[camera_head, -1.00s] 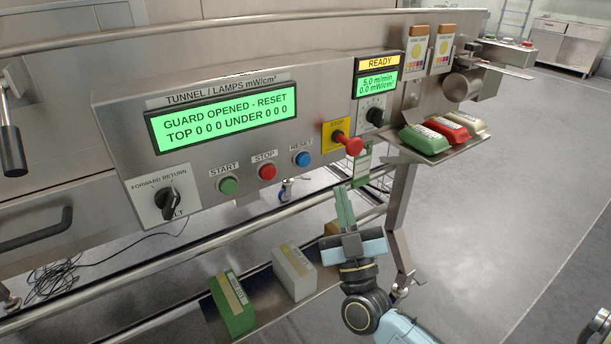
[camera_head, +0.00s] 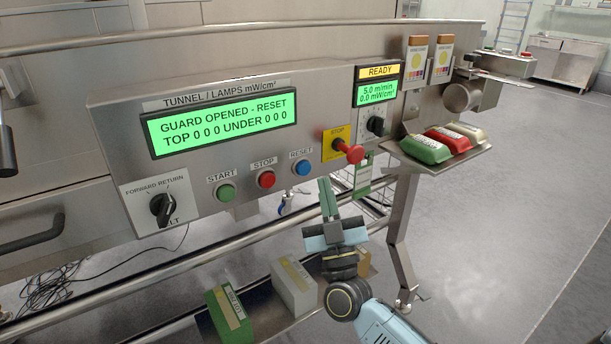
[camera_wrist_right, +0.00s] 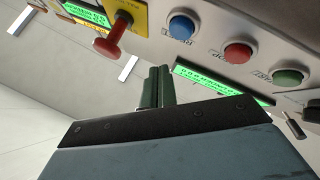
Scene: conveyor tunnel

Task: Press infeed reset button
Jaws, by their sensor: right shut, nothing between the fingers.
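The blue reset button (camera_head: 302,168) sits on the steel control panel (camera_head: 240,190), under a RESET label. In the right wrist view the blue button (camera_wrist_right: 182,26) shows at the top, above and right of the fingertips. My right gripper (camera_head: 326,184) is shut and empty, its green fingers pointing up, below and slightly right of the blue button in the head view. In the right wrist view its fingers (camera_wrist_right: 157,72) are together and apart from the panel. My left gripper is not in view.
A red stop knob (camera_head: 354,154) on a yellow plate sticks out right of the blue button. The red stop button (camera_head: 266,180) and green start button (camera_head: 226,193) are to its left. A green display (camera_head: 222,123) reads "GUARD OPENED - RESET". A rail (camera_head: 250,236) runs below.

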